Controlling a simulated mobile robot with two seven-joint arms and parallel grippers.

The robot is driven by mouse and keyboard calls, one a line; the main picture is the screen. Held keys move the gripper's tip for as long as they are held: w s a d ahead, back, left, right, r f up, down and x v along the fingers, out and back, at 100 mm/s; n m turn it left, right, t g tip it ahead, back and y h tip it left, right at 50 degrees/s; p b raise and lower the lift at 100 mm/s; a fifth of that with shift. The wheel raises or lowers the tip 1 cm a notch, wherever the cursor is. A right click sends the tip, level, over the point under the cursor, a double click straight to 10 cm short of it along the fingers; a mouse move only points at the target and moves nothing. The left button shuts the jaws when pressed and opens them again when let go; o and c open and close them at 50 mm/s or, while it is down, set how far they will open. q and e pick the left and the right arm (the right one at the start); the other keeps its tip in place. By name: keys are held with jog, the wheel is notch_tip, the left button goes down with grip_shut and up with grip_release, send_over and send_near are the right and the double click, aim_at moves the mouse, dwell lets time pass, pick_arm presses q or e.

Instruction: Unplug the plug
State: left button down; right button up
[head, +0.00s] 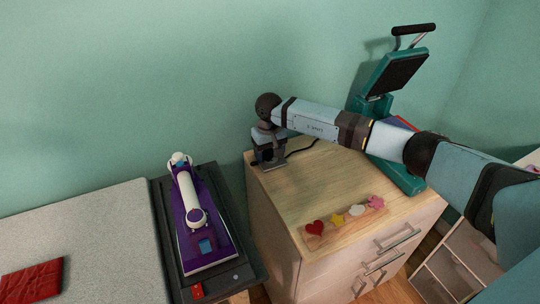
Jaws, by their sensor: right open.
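My right gripper (269,160) points down at the back left corner of the wooden cabinet, close to the green wall. Its jaws are open. A black cord (303,147) runs across the cabinet top from beside the gripper toward the teal heat press (398,70). I cannot make out the plug itself; the gripper and wrist cover the area at the cord's left end. I cannot tell whether the gripper touches anything. My left gripper is not in view.
The cabinet top (290,195) has a strip with felt shapes (315,228) at its front. My right arm crosses above its back.

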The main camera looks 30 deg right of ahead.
jog(key=shift+a+f, duration=0.15)
jog(key=shift+a, duration=0.1)
jog(key=c, duration=1.1)
jog(key=shift+w+r+p, duration=0.2)
jog(key=shift+r+p, duration=1)
jog(key=shift+r, duration=1.95)
